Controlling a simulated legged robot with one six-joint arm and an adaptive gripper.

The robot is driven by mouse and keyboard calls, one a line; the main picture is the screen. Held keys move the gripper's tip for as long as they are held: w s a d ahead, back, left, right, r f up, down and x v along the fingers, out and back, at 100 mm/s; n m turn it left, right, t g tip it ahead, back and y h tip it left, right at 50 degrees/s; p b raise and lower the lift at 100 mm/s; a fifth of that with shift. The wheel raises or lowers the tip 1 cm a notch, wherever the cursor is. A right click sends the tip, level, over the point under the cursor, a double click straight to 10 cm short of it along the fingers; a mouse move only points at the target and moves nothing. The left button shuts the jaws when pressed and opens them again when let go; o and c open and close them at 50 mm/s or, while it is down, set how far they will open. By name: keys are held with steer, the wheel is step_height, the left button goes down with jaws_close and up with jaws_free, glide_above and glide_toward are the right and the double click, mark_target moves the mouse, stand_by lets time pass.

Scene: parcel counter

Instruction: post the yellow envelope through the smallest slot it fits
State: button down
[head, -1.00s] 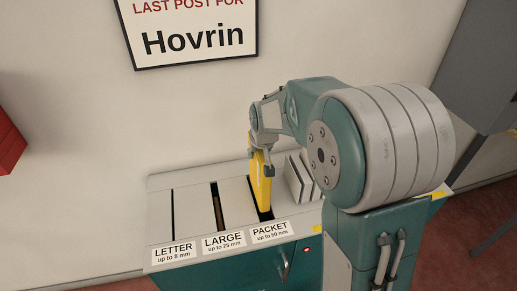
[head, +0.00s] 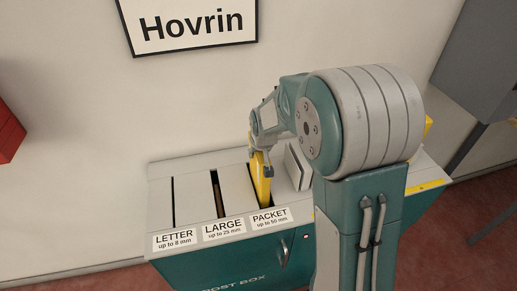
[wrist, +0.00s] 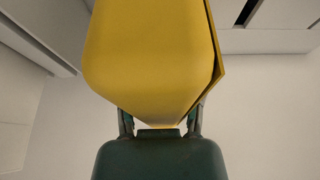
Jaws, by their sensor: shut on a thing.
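The yellow envelope (head: 260,187) is upright, edge-on in the head view, with its lower end in the PACKET slot (head: 270,203). My gripper (head: 263,155) is shut on its upper part. In the wrist view the envelope (wrist: 150,55) fills the upper middle, thick with a folded side edge, in front of my gripper (wrist: 160,128). The LETTER slot (head: 173,202) is the narrowest, at left. The LARGE slot (head: 217,195) is in the middle. How far the envelope is down inside is hidden.
The slots are in the pale top of a teal post box (head: 245,277). Light upright pieces (head: 298,168) stand just right of the PACKET slot, close to my gripper. My arm hides the counter beyond. A red box (head: 8,135) is on the left wall.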

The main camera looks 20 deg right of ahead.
steer(key=shift+f, duration=2.1)
steer(key=shift+c, duration=0.8)
jaws_free()
steer(key=shift+f, duration=0.1)
steer(key=v, duration=1.2)
steer(key=shift+w, duration=0.1)
